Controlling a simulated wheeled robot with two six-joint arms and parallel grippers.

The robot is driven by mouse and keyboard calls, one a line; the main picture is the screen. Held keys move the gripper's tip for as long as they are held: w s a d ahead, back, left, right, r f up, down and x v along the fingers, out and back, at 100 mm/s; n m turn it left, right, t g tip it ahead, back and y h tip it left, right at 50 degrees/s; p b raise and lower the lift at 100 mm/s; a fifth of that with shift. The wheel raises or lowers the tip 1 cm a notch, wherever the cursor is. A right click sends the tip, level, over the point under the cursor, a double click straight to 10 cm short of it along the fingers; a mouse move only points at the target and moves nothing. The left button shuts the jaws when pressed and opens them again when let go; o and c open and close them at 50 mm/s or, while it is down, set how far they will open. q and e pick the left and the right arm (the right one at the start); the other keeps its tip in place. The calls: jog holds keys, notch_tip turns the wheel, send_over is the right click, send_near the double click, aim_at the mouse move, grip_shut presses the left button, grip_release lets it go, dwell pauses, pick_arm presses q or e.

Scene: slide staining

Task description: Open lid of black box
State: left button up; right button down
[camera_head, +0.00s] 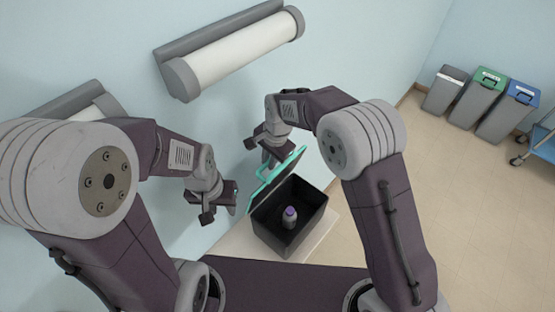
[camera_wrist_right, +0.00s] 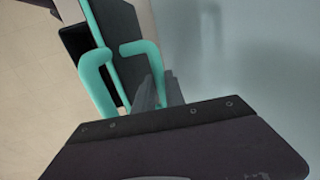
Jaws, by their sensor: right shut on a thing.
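The black box (camera_head: 318,198) stands on a pale surface in the head view. Its lid (camera_head: 276,181), with a teal rim, is raised and leans up on the box's left side. A bottle with a purple cap (camera_head: 290,217) stands inside. My right gripper (camera_head: 268,163) is at the lid's upper edge, shut on the teal handle. In the right wrist view the teal handle (camera_wrist_right: 98,75) loops beside the grey fingers (camera_wrist_right: 158,92), which partly hide it. My left gripper (camera_head: 232,205) is left of the lid, apart from it; its fingers are too small to judge.
A wall with a white roll in a grey holder (camera_head: 240,52) is behind the arms. Grey, green (camera_head: 478,97) and blue bins stand at the far right. The floor between the bins and the box is clear.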

jog(key=shift+w+a+f, duration=0.1)
jog(key=shift+w+a, duration=0.35)
jog(key=c, duration=1.4)
grip_release()
jog(key=shift+w, duration=0.1)
jog(key=r+b, duration=0.1)
jog(key=r, duration=0.1)
jog(key=d+r+b, duration=0.1)
jog(key=r, duration=0.2)
jog(key=s+r+b, duration=0.1)
jog(key=r, duration=0.2)
jog(key=shift+d, duration=0.2)
jog(key=shift+d+r, duration=0.1)
jog(key=shift+r, duration=0.4)
